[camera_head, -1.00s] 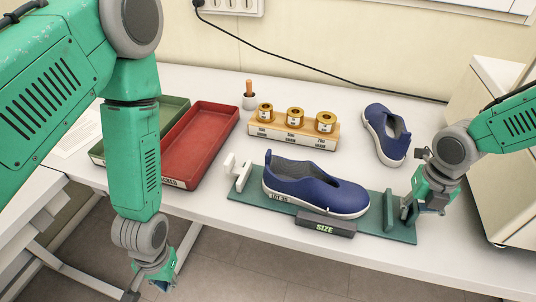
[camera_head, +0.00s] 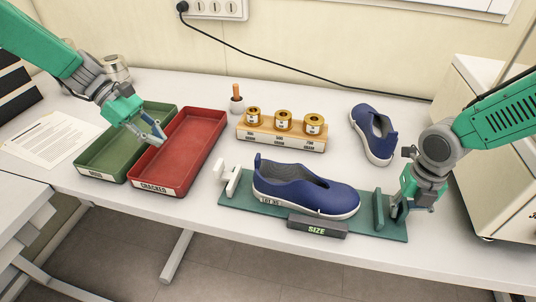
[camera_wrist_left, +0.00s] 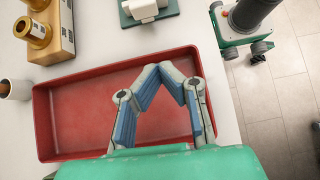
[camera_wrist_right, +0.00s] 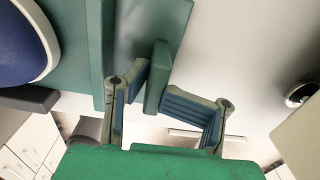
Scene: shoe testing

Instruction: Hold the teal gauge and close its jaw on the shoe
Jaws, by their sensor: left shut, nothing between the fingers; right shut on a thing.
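The teal gauge (camera_head: 268,213) lies flat on the table with a blue shoe (camera_head: 305,184) on it. The gauge's upright jaw (camera_head: 378,208) stands just right of the shoe's toe, with a small gap between them; the gap also shows in the right wrist view (camera_wrist_right: 100,55). My right gripper (camera_head: 398,206) is at the gauge's right end. In the right wrist view its fingers are shut on a small upright teal plate (camera_wrist_right: 157,78) beside the jaw. My left gripper (camera_head: 161,138) is shut and empty above the red tray (camera_head: 181,165).
A green tray (camera_head: 103,160) is left of the red one. A wooden block (camera_head: 282,137) with brass rolls stands behind the gauge. A second blue shoe (camera_head: 373,135) lies behind right. A dark SIZE block (camera_head: 317,228) sits at the gauge's front. A light cabinet (camera_head: 490,85) bounds the right.

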